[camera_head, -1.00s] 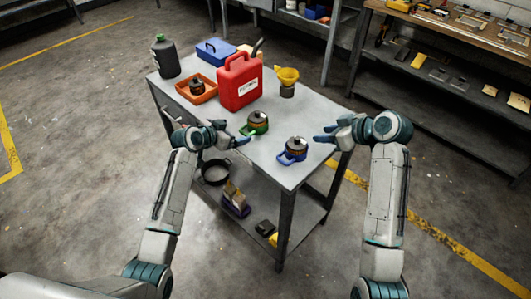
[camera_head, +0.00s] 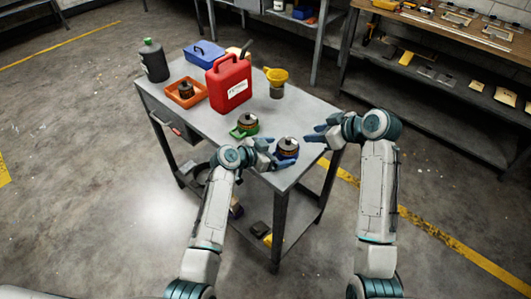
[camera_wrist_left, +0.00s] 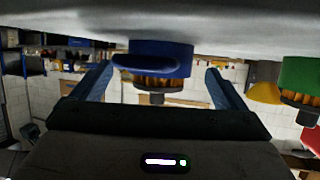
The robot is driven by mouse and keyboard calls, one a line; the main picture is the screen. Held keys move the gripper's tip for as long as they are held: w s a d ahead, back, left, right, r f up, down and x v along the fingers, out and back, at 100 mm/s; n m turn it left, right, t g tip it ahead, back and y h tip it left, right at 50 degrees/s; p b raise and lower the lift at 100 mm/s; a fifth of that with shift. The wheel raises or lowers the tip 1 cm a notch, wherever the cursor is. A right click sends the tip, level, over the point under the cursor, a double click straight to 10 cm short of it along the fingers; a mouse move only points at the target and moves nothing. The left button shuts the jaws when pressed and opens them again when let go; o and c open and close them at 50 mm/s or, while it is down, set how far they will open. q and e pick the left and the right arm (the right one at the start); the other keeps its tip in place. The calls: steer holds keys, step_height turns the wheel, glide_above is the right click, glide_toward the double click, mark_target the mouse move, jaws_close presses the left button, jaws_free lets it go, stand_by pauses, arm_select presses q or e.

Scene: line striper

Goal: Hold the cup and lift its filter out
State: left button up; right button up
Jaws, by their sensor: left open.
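A blue cup (camera_head: 287,153) stands upright near the front right corner of the grey table (camera_head: 215,126). An orange-brown pleated filter with a dark cap (camera_head: 288,143) sits in it. The left wrist view is upside down and shows the blue cup (camera_wrist_left: 160,55) with the filter (camera_wrist_left: 158,83) between and beyond the fingers. My left gripper (camera_head: 277,162) is open, at the cup's near left side; contact is not clear. My right gripper (camera_head: 314,134) is just right of the cup, apart from it; its opening is too small to judge.
A green cup with a similar filter (camera_head: 245,125) stands behind and left of the blue cup. Farther back are a red can (camera_head: 229,85), a yellow funnel (camera_head: 277,75) on a jar, an orange tray (camera_head: 174,101), a blue box (camera_head: 204,54) and a dark bottle (camera_head: 154,63).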

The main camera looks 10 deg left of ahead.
arm_select(q)
steer(key=shift+x, duration=1.35)
steer(key=shift+c, duration=0.4)
steer(key=c, duration=1)
arm_select(e)
steer(key=shift+o, duration=0.4)
steer(key=shift+w+a, duration=0.15)
steer(key=shift+w, duration=0.05)
steer(key=n+g+h, duration=0.4)
steer(key=n+g, duration=0.3)
steer(key=n, duration=0.2)
glide_toward(290, 138)
steer(key=shift+x, duration=4.5)
